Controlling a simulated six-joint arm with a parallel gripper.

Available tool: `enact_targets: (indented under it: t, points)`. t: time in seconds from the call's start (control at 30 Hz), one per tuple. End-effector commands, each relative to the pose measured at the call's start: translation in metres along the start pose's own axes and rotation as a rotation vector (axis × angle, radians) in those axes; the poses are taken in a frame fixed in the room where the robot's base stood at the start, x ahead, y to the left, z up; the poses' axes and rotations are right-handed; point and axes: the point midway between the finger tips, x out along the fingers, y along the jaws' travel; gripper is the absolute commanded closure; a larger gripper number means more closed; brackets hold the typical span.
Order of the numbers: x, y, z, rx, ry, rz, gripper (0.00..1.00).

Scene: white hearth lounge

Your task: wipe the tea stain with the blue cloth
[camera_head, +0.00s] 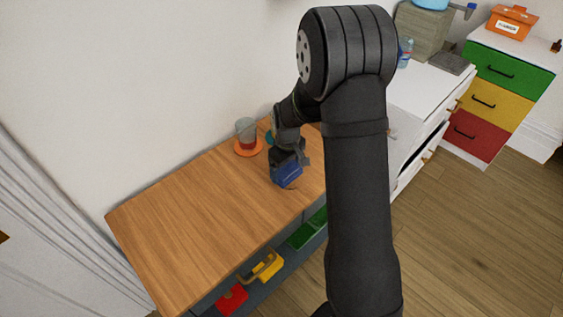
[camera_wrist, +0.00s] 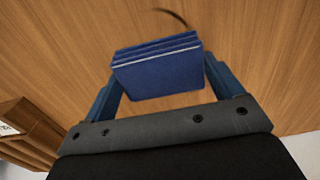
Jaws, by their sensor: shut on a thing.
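The blue cloth (camera_head: 287,175) is a folded block held in my gripper (camera_head: 284,164), low over the wooden table top (camera_head: 205,205) near its right part. In the wrist view the folded cloth (camera_wrist: 158,72) sits between the two blue fingers, its layers showing along the top edge. I cannot tell whether the cloth touches the wood. A thin dark curved mark, likely the tea stain (camera_wrist: 176,15), shows on the wood just beyond the cloth in the wrist view. Part of it may be hidden by the cloth.
A glass with a reddish lower part (camera_head: 246,131) stands on an orange saucer (camera_head: 248,149) near the wall. A teal item (camera_head: 269,137) is partly hidden behind my arm. Yellow (camera_head: 263,267), red (camera_head: 232,299) and green (camera_head: 303,235) things sit below the table's front edge. The table's left part is clear.

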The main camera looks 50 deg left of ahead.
Motion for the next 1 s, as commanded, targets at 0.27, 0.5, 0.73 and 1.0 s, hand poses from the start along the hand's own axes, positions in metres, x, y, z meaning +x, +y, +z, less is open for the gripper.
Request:
enact_targets:
  t: [0.27, 0.5, 0.73, 1.0]
  points:
    - [0.0, 0.0, 0.026, 0.001, -0.001, -0.001, 0.36]
    - [0.0, 0.0, 0.048, 0.001, -0.002, -0.001, 0.36]
    - [0.0, 0.0, 0.049, -0.002, 0.001, 0.001, 0.36]
    - [0.0, 0.0, 0.024, -0.002, 0.001, 0.0, 0.36]
